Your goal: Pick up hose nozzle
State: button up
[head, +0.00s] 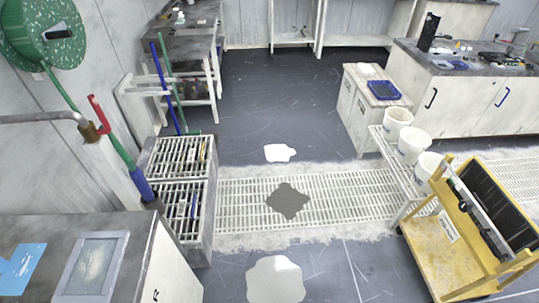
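A green hose (118,143) hangs down from a green speckled hose reel (62,60) on the left wall. At its lower end is a blue piece that looks like the hose nozzle (142,186), tilted, just beyond the corner of the near left counter and beside the slatted-top units. A red lever (98,112) on a brass valve at the end of a grey pipe stands close to the hose. My gripper is not in view.
A counter (140,235) fills the near left. Slatted-top units (180,165) stand behind it. A floor grate (330,200) crosses the middle, with puddles (275,280) nearby. A yellow cart (450,245) and white buckets (411,140) are at right. Middle floor has free room.

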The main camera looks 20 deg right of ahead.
aim_at(136, 174)
jog(key=i+j+u, duration=0.1)
jog(key=i+u, duration=0.4)
jog(key=u, duration=0.2)
jog(key=i+u, duration=0.35)
jog(key=k+j, duration=0.05)
jog(key=k, duration=0.05)
